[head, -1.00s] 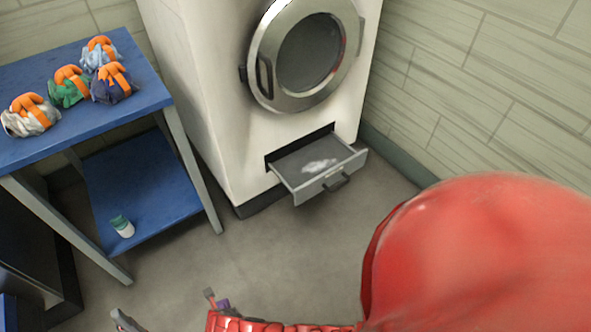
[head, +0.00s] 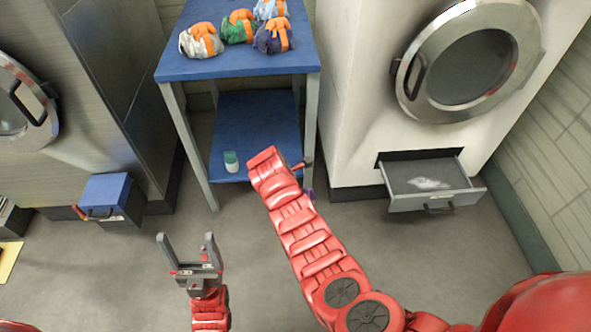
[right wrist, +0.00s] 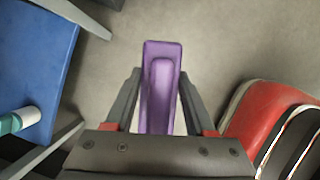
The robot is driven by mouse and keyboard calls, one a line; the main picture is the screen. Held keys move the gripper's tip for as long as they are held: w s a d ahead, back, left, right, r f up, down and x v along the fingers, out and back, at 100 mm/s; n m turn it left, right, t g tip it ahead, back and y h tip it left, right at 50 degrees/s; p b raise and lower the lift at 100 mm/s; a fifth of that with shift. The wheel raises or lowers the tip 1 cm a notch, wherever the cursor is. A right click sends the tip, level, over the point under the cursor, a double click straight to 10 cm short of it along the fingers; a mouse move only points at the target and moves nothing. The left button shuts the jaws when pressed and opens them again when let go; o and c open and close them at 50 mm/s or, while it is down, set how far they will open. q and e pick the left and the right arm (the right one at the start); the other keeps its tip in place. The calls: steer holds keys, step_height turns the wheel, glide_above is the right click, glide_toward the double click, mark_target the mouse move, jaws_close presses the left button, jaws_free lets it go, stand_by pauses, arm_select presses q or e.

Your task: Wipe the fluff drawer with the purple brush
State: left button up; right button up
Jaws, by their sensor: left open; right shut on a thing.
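The fluff drawer (head: 408,203) is pulled out at the base of the white dryer, with a white patch of fluff (head: 428,183) on its floor. The purple brush (right wrist: 161,85) is between the fingers of my right gripper (right wrist: 160,100), which is shut on it. In the head view my right arm hides most of that gripper, and only a sliver of purple (head: 309,194) shows, left of the drawer and apart from it. My left gripper (head: 187,245) is open and empty above the floor at lower left.
A blue table (head: 190,68) with several orange-strapped cloth bundles (head: 239,27) stands left of the dryer (head: 350,100). Its lower shelf (head: 262,125) holds a white and green bottle (head: 231,161). A blue-lidded box (head: 107,195) stands at left. The floor before the drawer is clear.

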steer(key=d+r+m+g, duration=0.2)
steer(key=d+r+m, duration=0.2)
steer(key=r, duration=0.4)
steer(key=w+d+r+m+g, duration=0.1)
steer(key=d+r+m, duration=0.3)
steer(key=r+m, duration=0.2)
steer(key=shift+d+r+m+g+y, duration=0.3)
steer(key=shift+r+m+g, duration=0.1)
steer(key=shift+r, duration=0.7)
steer(key=shift+d+r, duration=0.1)
steer(key=shift+r, duration=0.05)
steer(key=shift+s+d+r+m, duration=0.15)
steer(key=shift+d+r+m, duration=0.15)
steer(key=shift+r+m, duration=0.3)
steer(key=shift+r, duration=0.2)
